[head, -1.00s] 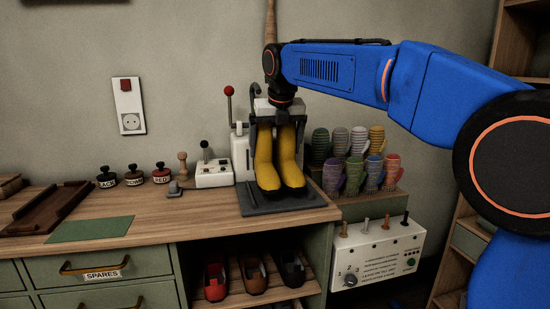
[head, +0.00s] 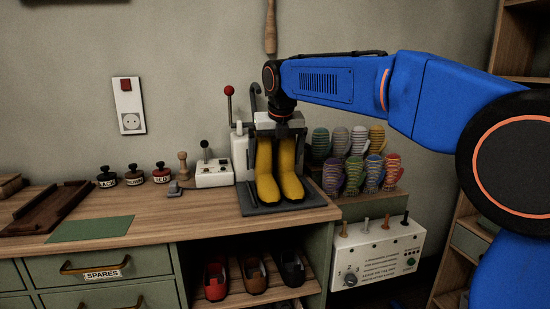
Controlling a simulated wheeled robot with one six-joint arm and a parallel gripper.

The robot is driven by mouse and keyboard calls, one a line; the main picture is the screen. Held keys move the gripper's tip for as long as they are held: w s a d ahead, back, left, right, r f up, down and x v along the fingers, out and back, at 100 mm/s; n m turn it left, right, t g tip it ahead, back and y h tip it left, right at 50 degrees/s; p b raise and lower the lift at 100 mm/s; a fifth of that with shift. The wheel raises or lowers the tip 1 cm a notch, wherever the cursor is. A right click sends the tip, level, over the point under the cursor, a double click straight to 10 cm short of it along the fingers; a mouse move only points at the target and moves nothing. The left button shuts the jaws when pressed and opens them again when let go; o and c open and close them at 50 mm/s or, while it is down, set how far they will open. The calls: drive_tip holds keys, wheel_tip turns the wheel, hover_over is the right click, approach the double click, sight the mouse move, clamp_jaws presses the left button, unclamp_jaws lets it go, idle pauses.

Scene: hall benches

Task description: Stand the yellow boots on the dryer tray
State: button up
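The pair of yellow boots (head: 264,165) stands upright, side by side, toes toward me. Their soles appear to rest on the dark grey dryer tray (head: 258,210) on the bench top. My gripper (head: 280,140) points straight down over the boots from above. Its fingers are at the outer sides of the two boot shafts near their tops, and it looks shut on the pair. The boot tops are partly hidden by the gripper.
A red-knobbed lever (head: 229,91) and a white switch box (head: 213,175) stand left of the tray. Striped mittens (head: 352,172) stand close on the right. Shoes (head: 254,274) sit on the shelf below.

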drive_tip(key=v, duration=1.2)
drive_tip(key=shift+r, duration=0.15)
